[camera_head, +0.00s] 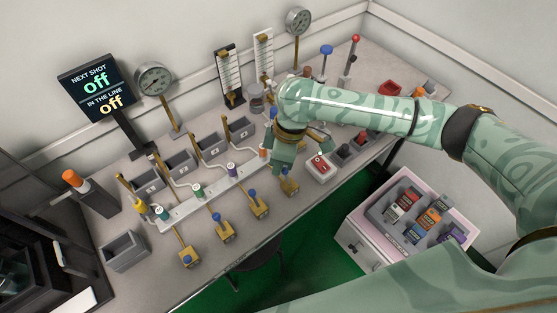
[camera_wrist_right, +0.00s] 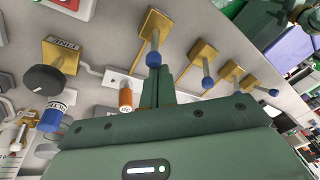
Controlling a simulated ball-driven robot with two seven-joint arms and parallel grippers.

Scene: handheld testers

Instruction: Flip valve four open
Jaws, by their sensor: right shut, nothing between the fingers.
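Several brass valves with blue-tipped levers stand in a row along the bench's front, including a left one (camera_head: 188,259), a second (camera_head: 223,234) and a third (camera_head: 259,207). The rightmost valve of that row (camera_head: 290,187) is beside my right gripper (camera_head: 281,169). I cannot read numbers on them. My right gripper is shut and empty, pointing down at the bench. In the wrist view its closed fingers (camera_wrist_right: 157,84) lie close to the blue lever tip (camera_wrist_right: 152,59) of the nearest brass valve (camera_wrist_right: 157,24); whether they touch is unclear. My left gripper is out of view.
A white manifold rail (camera_head: 215,188) with coloured caps runs behind the valves. A display (camera_head: 98,93) reads "off" twice. A dial gauge (camera_head: 153,80) stands behind. A white box with a red switch (camera_head: 319,166) is right of the gripper. A pink cart (camera_head: 364,222) stands in front.

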